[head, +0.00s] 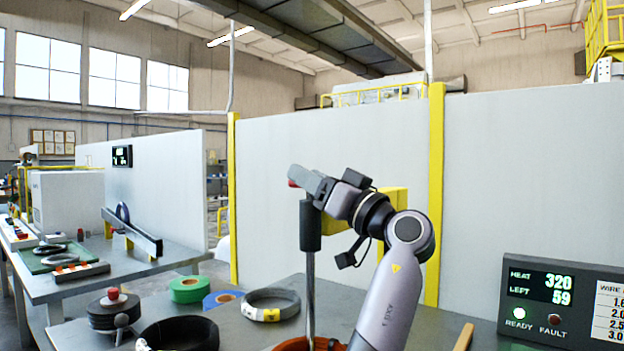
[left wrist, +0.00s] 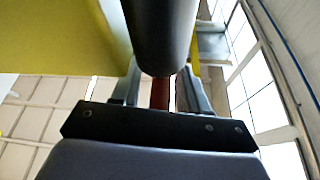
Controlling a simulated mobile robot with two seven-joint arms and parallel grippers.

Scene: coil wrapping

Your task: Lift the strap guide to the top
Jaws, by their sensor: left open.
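What looks like the strap guide is a black sleeve (head: 310,226) on an upright metal rod (head: 310,290) at the middle of the table. My left gripper (head: 298,178) is at the sleeve's top end, pointing left. In the left wrist view, a dark cylinder (left wrist: 162,35) fills the top middle, and my left gripper's fingers (left wrist: 160,85) stand apart on either side of a reddish part (left wrist: 160,93). A small red bit also shows by the fingertips in the head view. Whether the fingers touch anything is unclear. My right gripper is out of view.
The table holds a grey ring coil (head: 272,305), green tape (head: 190,290), a black coil (head: 180,334) and a weight with a red knob (head: 114,310). A control box (head: 560,300) reading HEAT 320, LEFT 59 stands right. An orange-brown round thing (head: 295,344) surrounds the rod's base.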

